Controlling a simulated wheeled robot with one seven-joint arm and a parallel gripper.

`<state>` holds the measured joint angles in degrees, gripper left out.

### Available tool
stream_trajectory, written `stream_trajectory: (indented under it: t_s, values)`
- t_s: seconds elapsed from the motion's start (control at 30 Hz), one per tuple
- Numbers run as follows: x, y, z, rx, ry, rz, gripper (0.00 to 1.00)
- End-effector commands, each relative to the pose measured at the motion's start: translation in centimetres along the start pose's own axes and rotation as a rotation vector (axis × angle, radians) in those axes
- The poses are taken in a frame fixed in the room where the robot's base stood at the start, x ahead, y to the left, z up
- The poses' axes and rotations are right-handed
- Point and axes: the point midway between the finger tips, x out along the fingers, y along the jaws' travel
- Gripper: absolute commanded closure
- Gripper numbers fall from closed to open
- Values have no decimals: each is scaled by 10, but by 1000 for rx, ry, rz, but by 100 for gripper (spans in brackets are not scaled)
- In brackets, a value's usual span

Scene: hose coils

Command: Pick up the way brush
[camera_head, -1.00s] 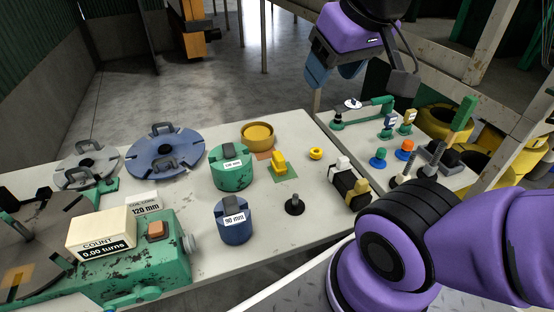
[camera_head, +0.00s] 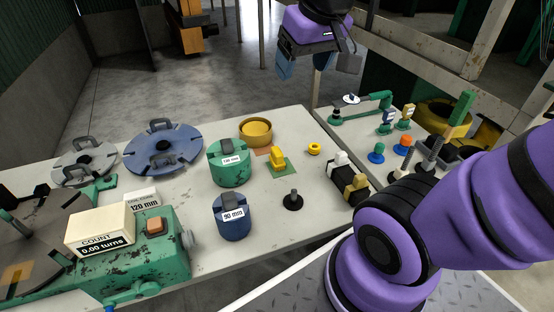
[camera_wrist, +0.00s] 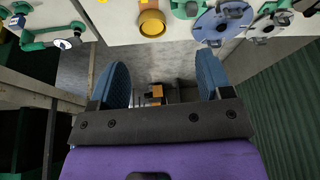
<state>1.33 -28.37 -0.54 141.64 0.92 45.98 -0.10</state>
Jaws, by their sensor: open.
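An upright green handle (camera_head: 462,106) stands on a dark block on the right-hand table in the head view. It looks most like the way brush, but I cannot be sure, and my arm partly covers its lower area. My gripper (camera_head: 304,67) is up beyond the far edge of the tables, well to the left of that handle and apart from it. In the wrist view my gripper (camera_wrist: 160,85) has its two blue fingers spread wide with nothing between them. The handle is not clear in the wrist view.
The main table (camera_head: 270,235) holds a blue 90 mm core (camera_head: 232,222), a green core (camera_head: 229,170), a yellow ring bowl (camera_head: 256,132), slotted discs (camera_head: 162,145) and a green counter machine (camera_head: 145,265). A green arm fixture (camera_head: 372,106) and coloured knobs stand on the right-hand table.

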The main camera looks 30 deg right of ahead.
Motion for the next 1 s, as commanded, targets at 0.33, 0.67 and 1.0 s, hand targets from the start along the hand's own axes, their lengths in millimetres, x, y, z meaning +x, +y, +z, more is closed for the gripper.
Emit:
stream_trajectory:
  t_s: [0.33,0.67,1.0]
  values:
    - [83,15,-51,48,-116,7,28]
    - [177,33,-77,95,-217,19,28]
    - [283,56,-76,140,-317,38,28]
